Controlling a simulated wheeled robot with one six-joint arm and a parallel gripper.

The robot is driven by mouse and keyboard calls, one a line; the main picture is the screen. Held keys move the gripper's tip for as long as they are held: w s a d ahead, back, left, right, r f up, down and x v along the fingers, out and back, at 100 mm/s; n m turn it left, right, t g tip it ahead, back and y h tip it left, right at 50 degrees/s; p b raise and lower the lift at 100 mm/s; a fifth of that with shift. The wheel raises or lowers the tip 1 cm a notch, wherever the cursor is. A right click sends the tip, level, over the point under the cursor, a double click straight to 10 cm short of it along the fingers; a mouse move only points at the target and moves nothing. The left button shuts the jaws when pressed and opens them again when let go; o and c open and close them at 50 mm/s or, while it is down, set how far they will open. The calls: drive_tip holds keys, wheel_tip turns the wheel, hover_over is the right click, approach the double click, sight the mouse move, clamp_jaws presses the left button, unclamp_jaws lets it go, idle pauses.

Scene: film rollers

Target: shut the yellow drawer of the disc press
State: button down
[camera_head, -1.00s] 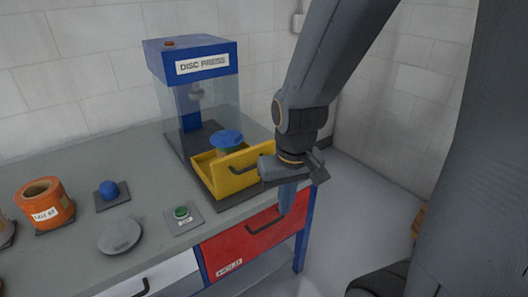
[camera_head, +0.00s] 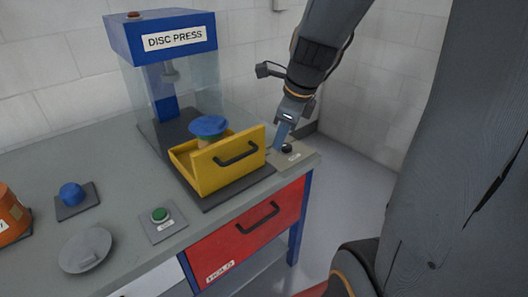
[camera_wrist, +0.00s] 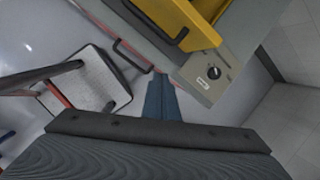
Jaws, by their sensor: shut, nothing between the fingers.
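The disc press (camera_head: 172,36) stands on the bench, with a blue top, clear panes and a white label. Its yellow drawer (camera_head: 213,176) is pulled out toward the front, with a black handle on its front panel. A blue-topped piece (camera_head: 208,125) sits in the drawer; its lower part is partly hidden. My gripper (camera_head: 279,142) is shut and empty, pointing down just right of the drawer front, with a small gap showing. In the wrist view, its fingers (camera_wrist: 160,96) are together, and part of the yellow drawer (camera_wrist: 203,35) shows above and to the right.
A black knob (camera_head: 287,148) on a labelled plate is close to my fingertips. A red drawer (camera_head: 245,228) is below. A green button (camera_head: 160,214), grey disc (camera_head: 86,250), blue knob (camera_head: 71,193) and orange roller (camera_head: 10,215) are on the left. A chair (camera_wrist: 85,80) shows in the wrist view.

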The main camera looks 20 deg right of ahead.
drive_tip(key=w+f+m+b, duration=0.1)
drive_tip(key=w+f+m, duration=0.5)
drive_tip(key=w+f, duration=0.2)
drive_tip(key=shift+w+f+t+b, duration=0.25)
drive_tip(key=shift+w+t+b, duration=0.15)
drive_tip(key=shift+w, duration=0.4)
drive_tip(key=shift+w+a, duration=0.1)
